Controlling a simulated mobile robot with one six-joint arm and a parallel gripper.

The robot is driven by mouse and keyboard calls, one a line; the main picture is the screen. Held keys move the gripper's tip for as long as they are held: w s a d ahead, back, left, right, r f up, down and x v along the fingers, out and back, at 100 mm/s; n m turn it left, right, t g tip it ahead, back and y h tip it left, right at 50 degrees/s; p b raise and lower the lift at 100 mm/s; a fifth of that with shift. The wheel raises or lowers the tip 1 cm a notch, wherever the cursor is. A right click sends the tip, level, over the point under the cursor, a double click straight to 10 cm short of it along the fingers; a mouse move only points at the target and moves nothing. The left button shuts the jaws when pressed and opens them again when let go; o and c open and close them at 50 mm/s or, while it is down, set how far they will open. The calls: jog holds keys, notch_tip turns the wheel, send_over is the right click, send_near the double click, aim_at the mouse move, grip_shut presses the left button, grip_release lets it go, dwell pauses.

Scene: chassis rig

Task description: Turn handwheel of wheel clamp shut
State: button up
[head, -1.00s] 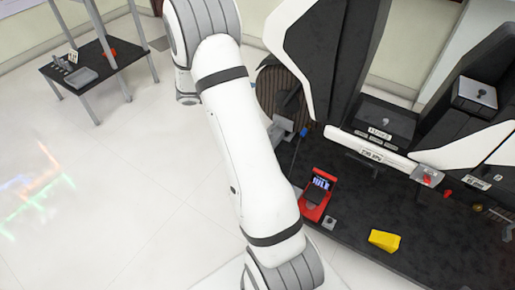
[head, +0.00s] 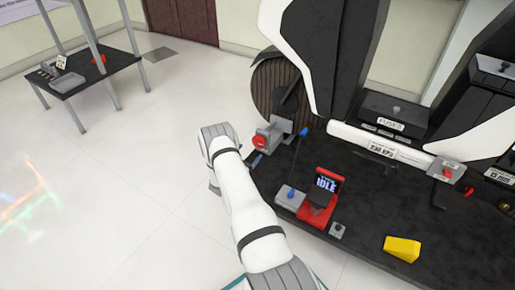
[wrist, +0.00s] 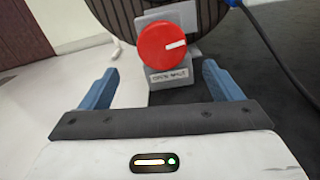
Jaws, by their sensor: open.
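The handwheel (wrist: 165,46) is a round red knob with a white mark pointing right and slightly up. It sits on the front of the grey wheel clamp (wrist: 172,79), above a small label whose words are hard to read. The clamp stands against a dark ribbed wheel (wrist: 120,14). The handwheel also shows in the head view (head: 259,142), on the grey clamp (head: 275,131). My gripper (wrist: 160,72) is open and empty, its two blue fingers spread left and right, short of the handwheel and not touching it.
A red device with an "IDLE" screen (head: 325,186), a grey box with a blue knob (head: 290,196) and a yellow block (head: 402,248) are on the dark deck (head: 360,215). A blue-tipped lever (head: 300,140) rises beside the clamp. A black cable (wrist: 268,48) runs at right. Pale floor lies left.

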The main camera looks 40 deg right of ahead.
aim_at(257, 143)
jog(key=b+x, duration=0.2)
jog(key=x, duration=0.3)
jog(key=shift+d+f, duration=0.1)
jog(key=shift+d, duration=0.1)
jog(key=shift+w+d, duration=0.3)
jog(key=shift+d, duration=0.25)
